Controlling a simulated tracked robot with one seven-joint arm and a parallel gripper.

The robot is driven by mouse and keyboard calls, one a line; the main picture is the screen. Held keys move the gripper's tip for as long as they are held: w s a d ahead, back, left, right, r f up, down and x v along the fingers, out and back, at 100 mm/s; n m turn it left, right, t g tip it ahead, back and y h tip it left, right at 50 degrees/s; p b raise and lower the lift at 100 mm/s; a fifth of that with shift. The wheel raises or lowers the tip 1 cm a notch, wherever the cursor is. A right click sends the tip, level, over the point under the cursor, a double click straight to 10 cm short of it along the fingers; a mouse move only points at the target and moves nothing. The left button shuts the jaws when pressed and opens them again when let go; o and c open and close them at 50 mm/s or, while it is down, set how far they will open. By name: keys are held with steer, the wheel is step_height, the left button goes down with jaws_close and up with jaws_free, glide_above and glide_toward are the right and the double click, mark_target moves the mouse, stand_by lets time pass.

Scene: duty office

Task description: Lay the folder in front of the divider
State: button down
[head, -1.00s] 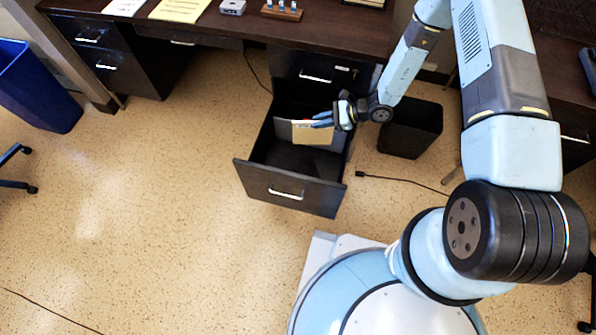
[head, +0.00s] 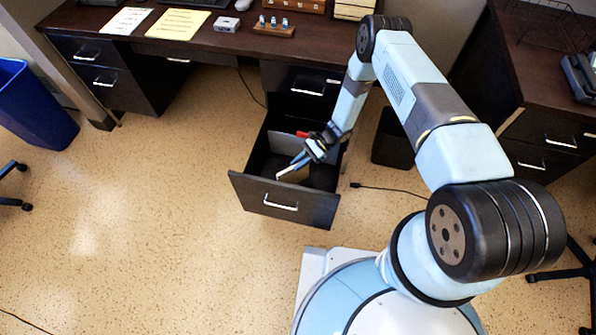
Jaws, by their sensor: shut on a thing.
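The deep bottom drawer (head: 284,201) of the desk is pulled open. A grey divider (head: 286,143) stands across its inside. My gripper (head: 304,163) is over the front part of the drawer, on the near side of the divider, pointing down and left. It is shut on the tan folder (head: 301,174), seen nearly edge-on with a pale upper edge. The folder is between the divider and the drawer front. Its lower edge is hard to make out, so I cannot tell whether it touches the drawer floor.
A small red thing (head: 302,134) shows behind the divider. A black bin (head: 392,140) stands right of the drawer, partly behind my arm. The desk top (head: 222,42) carries papers and small items. A blue bin (head: 35,105) is far left. The floor left of the drawer is clear.

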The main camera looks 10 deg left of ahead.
steer(key=shift+f, duration=2.4)
steer(key=c, duration=1.1)
jaws_free()
steer(key=shift+o, duration=0.2)
steer(key=v, duration=0.7)
steer(key=shift+w+d+r, duration=0.15)
steer(key=shift+w+d, duration=0.05)
